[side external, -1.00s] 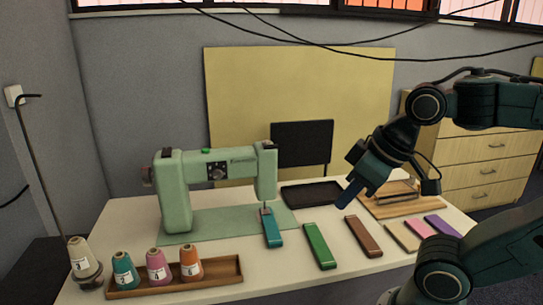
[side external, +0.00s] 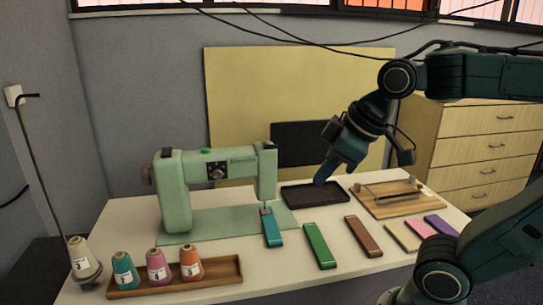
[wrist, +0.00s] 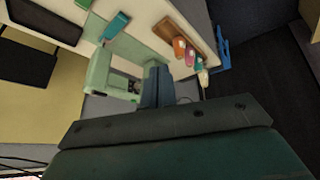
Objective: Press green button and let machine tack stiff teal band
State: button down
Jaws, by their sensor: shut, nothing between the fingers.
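The pale green sewing machine (side external: 215,185) stands at the left of the table, and it also shows in the wrist view (wrist: 102,75). The green button (side external: 206,151) is on top of its arm. The teal band (side external: 271,229) lies with its far end under the needle head and its near end sticking out over the table; it also shows in the wrist view (wrist: 116,26). My gripper (side external: 321,182) is shut and empty, above the black tray, to the right of the machine and apart from it. Its shut fingers show in the wrist view (wrist: 157,84).
Green (side external: 319,246) and brown (side external: 363,236) bands lie right of the teal one, with tan, pink and purple bands beyond. A black tray (side external: 311,205) and wooden board (side external: 410,208) are behind. A wooden holder (side external: 225,281) with thread cones stands front left. Cables hang overhead.

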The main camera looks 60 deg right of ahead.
jog(key=w+d+r+n, duration=0.2)
jog(key=w+r+n, duration=0.3)
jog(key=w, duration=0.5)
jog(key=n+t+h, duration=0.1)
jog(key=n+t, duration=0.2)
jog(key=n, duration=1.4)
send_over(208, 152)
jog(key=shift+f, duration=0.75)
jog(key=shift+f, duration=0.2)
jog(key=shift+f, duration=4.2)
jog(key=shift+f, duration=0.15)
jog(key=shift+f, duration=0.3)
